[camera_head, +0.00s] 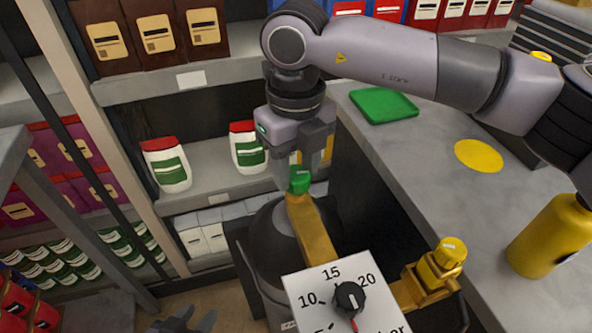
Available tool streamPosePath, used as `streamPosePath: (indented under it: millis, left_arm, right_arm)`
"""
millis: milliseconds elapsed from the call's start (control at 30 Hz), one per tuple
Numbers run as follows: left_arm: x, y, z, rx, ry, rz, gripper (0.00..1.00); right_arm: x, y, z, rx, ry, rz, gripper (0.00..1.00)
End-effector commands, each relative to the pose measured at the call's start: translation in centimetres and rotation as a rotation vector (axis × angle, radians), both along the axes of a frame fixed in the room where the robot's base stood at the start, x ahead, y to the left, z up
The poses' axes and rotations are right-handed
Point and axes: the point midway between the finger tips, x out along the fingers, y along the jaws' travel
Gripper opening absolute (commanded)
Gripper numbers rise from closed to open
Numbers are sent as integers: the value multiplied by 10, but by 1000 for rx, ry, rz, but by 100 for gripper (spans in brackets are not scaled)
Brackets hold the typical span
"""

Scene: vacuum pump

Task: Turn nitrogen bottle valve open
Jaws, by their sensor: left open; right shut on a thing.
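The dark nitrogen bottle (268,262) stands in the gap between the shelves and the counter. A green valve knob (300,180) sits on top of it, at the upper end of a brass-yellow pipe (312,232). My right gripper (301,168) reaches down from above and is shut on the green knob; its fingers hide part of the knob. A white gauge (337,291) with a black hub and red needle hides the lower pipe. A yellow knob (451,251) sits on the fitting to the right. My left gripper (184,322) is open and empty at the bottom edge, partly cut off.
The grey counter (440,193) on the right holds a green tray (383,105), a yellow disc (478,156) and a yellow bottle (548,238). Shelves (225,191) with packages and red-capped containers (166,166) stand behind and left. Some floor is free near my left gripper.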

Motion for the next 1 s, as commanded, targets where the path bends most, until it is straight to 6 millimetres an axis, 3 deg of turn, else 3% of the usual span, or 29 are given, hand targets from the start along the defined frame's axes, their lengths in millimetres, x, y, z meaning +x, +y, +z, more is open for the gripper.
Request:
streamPosePath:
  millis: [400, 900, 933, 1000]
  left_arm:
    - [1, -1, -8, -1, 1, -3, 43]
    - [1, -1, -8, -3, -1, -2, 43]
    - [1, -1, -8, -3, -1, -2, 43]
    - [1, -1, -8, -5, -1, -1, 43]
  right_arm:
    - [0, 1, 1, 2, -1, 162, 13]
    - [0, 1, 2, 2, -2, 179, 13]
    - [0, 1, 2, 2, -2, 179, 50]
    - [0, 1, 2, 2, -2, 179, 69]
